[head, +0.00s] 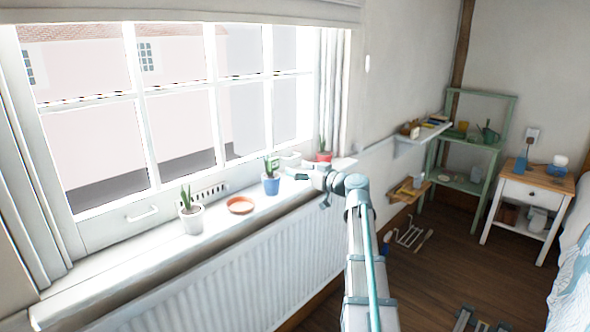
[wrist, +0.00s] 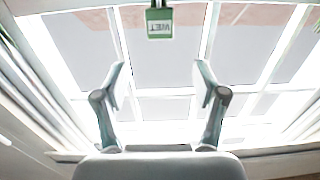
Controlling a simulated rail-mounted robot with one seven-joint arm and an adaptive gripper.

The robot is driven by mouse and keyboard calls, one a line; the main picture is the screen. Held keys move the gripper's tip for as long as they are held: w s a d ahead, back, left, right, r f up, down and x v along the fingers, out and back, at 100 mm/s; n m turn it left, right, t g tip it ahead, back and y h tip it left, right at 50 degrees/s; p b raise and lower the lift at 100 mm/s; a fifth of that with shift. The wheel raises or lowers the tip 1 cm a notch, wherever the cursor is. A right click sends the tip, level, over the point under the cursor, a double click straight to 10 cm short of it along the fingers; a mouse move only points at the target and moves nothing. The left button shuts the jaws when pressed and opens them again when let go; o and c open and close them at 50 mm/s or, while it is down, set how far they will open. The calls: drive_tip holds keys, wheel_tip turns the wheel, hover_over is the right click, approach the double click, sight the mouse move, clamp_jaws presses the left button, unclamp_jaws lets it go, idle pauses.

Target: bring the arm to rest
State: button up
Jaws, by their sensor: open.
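My arm (head: 362,260) rises from the bottom of the head view and bends left at the sill. My gripper (head: 292,174) is over the window sill, close to the blue pot (head: 271,185) with its small plant. In the wrist view my gripper (wrist: 161,72) has its two fingers wide apart, with nothing between them. A green block with a pale lettered label (wrist: 160,23) shows beyond the fingertips at the top of the wrist view. I cannot tell what it is attached to.
A white pot (head: 191,217), a terracotta saucer (head: 240,206) and a red pot (head: 324,156) stand on the sill (head: 150,242). A radiator (head: 215,285) is below. A small wall shelf (head: 424,132), green rack (head: 470,144) and nightstand (head: 535,190) stand right. Floor between is partly clear.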

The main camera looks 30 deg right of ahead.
drive_tip(key=s+a+f+m+g+h+p, duration=0.15)
drive_tip(key=s+a+f+g, duration=0.35)
drive_tip(key=f, duration=0.9)
drive_tip(key=s+a+f+m+g+p, duration=0.1)
drive_tip(key=s+a+f+m+g, duration=0.35)
drive_tip(key=f, duration=0.95)
drive_tip(key=s+a+f+m+g+h+p, duration=0.1)
drive_tip(key=s+a+f+g, duration=0.4)
drive_tip(key=f, duration=1)
drive_tip(key=s+a+f+g+p, duration=0.1)
drive_tip(key=s+a+f, duration=0.25)
drive_tip(key=s, duration=0.35)
drive_tip(key=s+a+f+g+p, duration=0.1)
drive_tip(key=s+a+f+g, duration=0.1)
drive_tip(key=s+f, duration=0.3)
drive_tip(key=s+a+f+g+p, duration=0.1)
drive_tip(key=s+a+f, duration=0.2)
drive_tip(key=s, duration=0.5)
drive_tip(key=s+a+f+n+g+h+p, duration=0.1)
drive_tip(key=s+a+f+g+p, duration=0.1)
drive_tip(key=s, duration=0.9)
drive_tip(key=s+a+f+n+g+h+p, duration=0.2)
drive_tip(key=s+a, duration=0.3)
drive_tip(key=s, duration=0.7)
drive_tip(key=shift+f+g, duration=0.25)
drive_tip(key=shift+g, duration=0.4)
